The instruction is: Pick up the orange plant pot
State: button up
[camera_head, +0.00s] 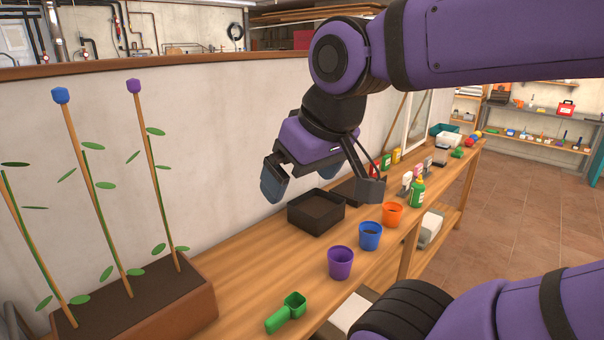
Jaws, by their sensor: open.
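The orange plant pot (391,214) stands upright on the wooden bench (262,262), near its front edge. It is the farthest of a row of three pots, just beyond the blue pot (370,236) and the purple pot (340,262). My gripper (318,190) is open and empty. It hangs above the bench, to the left of the orange pot in the picture and apart from it. Its fingers are spread over the area of a black square tray.
The black tray (316,226) holds dark soil. A green bottle (417,192) stands close behind the orange pot. A green scoop (287,313) lies at the near front edge. A long planter (165,318) with staked plants is at the left. Shelves (555,140) stand far right.

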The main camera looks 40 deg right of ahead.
aim_at(392, 215)
jog(key=z, duration=1.65)
jog(key=i+l+u, duration=0.2)
jog(key=l, duration=0.25)
jog(key=l+u, duration=0.2)
jog(key=l, duration=0.25)
jog(key=l+u, duration=0.2)
jog(key=l, duration=0.25)
jog(key=i, duration=0.05)
